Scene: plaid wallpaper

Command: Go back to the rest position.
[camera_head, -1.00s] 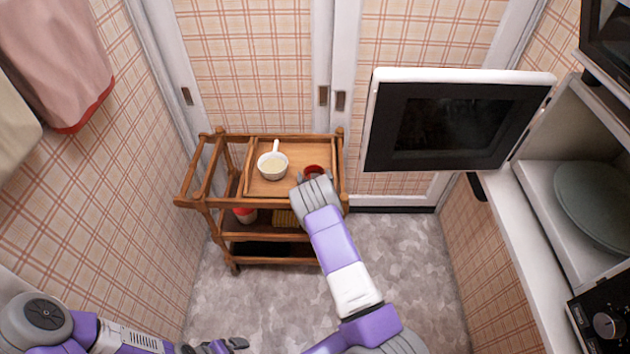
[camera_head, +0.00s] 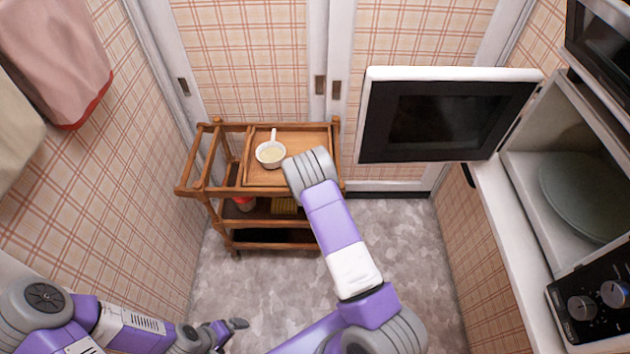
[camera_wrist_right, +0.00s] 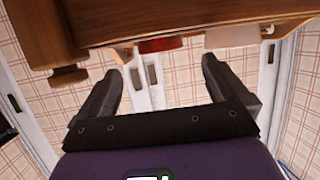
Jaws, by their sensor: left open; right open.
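My right arm (camera_head: 335,235) reaches forward over the wooden cart, and its grey wrist covers the right side of the cart top. The right gripper's fingers are hidden in the head view. In the right wrist view the right gripper (camera_wrist_right: 160,85) is open, with nothing between its fingers. My left gripper (camera_head: 236,328) is low at the front left, small in view, open and empty, above the floor and apart from the cart.
The wooden cart (camera_head: 195,188) carries a white bowl with a handle (camera_head: 270,154). A red object (camera_wrist_right: 160,45) shows beyond the right fingers. The microwave door (camera_head: 445,75) stands open at the right, with a plate (camera_head: 585,195) inside. Floor in front is clear.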

